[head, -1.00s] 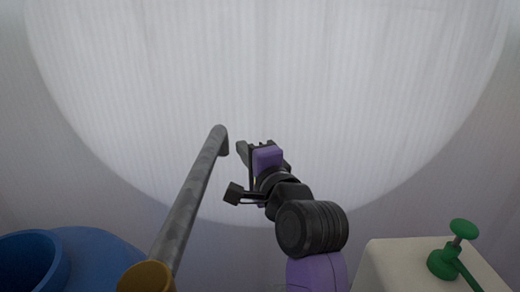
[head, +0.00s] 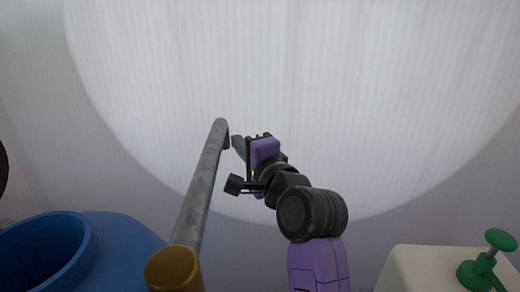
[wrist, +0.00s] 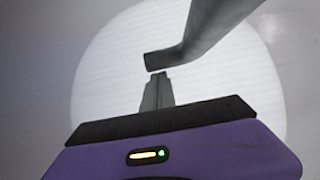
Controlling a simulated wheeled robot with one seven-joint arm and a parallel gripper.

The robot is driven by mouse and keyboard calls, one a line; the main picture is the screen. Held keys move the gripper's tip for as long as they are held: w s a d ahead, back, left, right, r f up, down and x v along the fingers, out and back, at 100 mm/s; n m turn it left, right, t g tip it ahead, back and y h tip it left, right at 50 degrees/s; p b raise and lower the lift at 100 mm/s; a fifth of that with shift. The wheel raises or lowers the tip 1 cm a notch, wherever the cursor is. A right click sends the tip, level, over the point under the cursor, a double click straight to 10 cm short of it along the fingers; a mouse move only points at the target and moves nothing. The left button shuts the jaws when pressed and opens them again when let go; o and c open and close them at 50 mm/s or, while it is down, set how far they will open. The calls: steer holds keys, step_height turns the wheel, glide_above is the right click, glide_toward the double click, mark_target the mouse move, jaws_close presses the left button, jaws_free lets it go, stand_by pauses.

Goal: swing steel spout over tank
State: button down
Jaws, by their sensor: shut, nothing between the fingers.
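The steel spout (head: 202,185) is a grey pipe rising from a brass-coloured collar (head: 173,270) and bending down at its far end. The tank (head: 125,250) is blue with a round open mouth, at the lower left, to the left of the spout. My gripper (head: 237,143) is shut and empty, just right of the spout's bent end. In the wrist view the spout's down-turned end (wrist: 165,58) shows just beyond the closed fingertips (wrist: 158,77). I cannot tell whether they touch.
A cream box (head: 425,270) with a green valve handle (head: 490,262) stands at the lower right. A large pale round surface (head: 330,90) fills the background. A dark rounded edge (head: 2,165) shows at the far left. The space between spout and tank mouth looks clear.

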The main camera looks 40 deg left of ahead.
steer(key=s+a+n+g+b, duration=0.3)
steer(key=s+a+n+g, duration=0.2)
steer(key=s, duration=0.6)
steer(key=s+a+n+g+b, duration=0.2)
steer(key=s+a+n+g, duration=0.3)
steer(key=s+a+g, duration=0.4)
steer(key=shift+s+a+n+g+h+b, duration=0.3)
steer(key=shift+s+n+g+h+b, duration=0.1)
steer(key=shift+s+g, duration=0.9)
steer(key=v, duration=0.7)
steer(key=shift+d+b, duration=0.35)
steer(key=shift+b, duration=0.1)
steer(key=shift+w, duration=0.1)
steer(key=shift+r, duration=0.15)
